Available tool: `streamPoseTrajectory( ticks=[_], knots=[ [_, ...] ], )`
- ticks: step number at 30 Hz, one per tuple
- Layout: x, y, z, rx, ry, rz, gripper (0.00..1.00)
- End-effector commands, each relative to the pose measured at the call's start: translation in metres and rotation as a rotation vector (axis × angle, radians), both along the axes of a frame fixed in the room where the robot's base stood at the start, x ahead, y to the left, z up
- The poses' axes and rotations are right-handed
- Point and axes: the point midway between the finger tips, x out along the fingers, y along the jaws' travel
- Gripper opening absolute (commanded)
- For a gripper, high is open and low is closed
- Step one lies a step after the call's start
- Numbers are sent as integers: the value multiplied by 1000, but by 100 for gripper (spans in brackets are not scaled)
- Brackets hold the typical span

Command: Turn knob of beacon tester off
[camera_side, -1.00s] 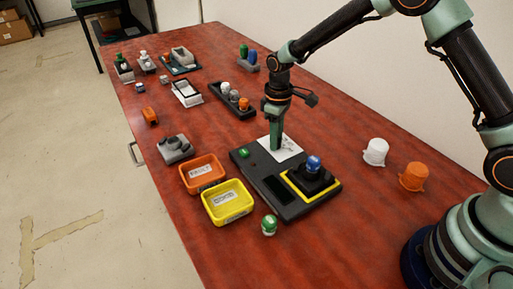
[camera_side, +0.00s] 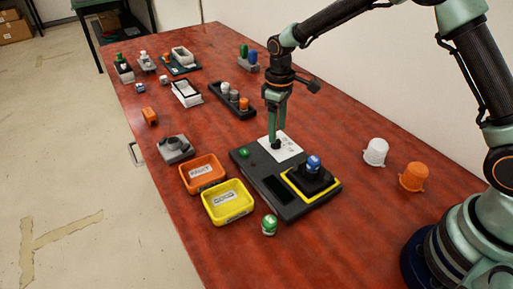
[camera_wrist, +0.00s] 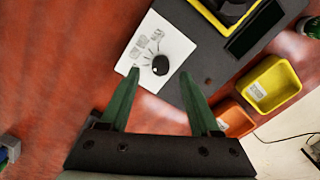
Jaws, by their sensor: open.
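The beacon tester (camera_side: 290,205) is a dark grey board with a dark screen (camera_side: 269,188), a green lamp (camera_side: 243,153) and a yellow-framed socket holding a blue-topped beacon (camera_side: 314,163). Its round black knob (camera_wrist: 160,65) sits on a white plate (camera_wrist: 177,41) with printed marks. A small pale mark shows on the knob's lower left; which setting it points to is too small to tell. My gripper (camera_wrist: 160,74) is open, its two green fingertips on either side of the knob, just short of it in the wrist view. In the side view my gripper (camera_side: 276,141) partly hides the knob.
An orange tray (camera_side: 203,185) and a yellow tray (camera_side: 229,217) stand left of the tester, with a green beacon (camera_side: 269,225) in front. A white cap (camera_side: 375,152) and an orange cap (camera_side: 413,177) stand to the right. A black rack (camera_side: 220,94) stands behind.

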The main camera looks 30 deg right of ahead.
Motion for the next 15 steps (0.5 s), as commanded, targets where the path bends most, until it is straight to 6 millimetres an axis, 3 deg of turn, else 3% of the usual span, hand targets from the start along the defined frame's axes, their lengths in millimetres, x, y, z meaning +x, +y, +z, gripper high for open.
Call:
streamPoseTrajectory(
  ticks=[6,15],
  knots=[
    [2,0,47,1,-5,-1,64],
    [1,-1,81,0,-2,-1,64]
  ],
)
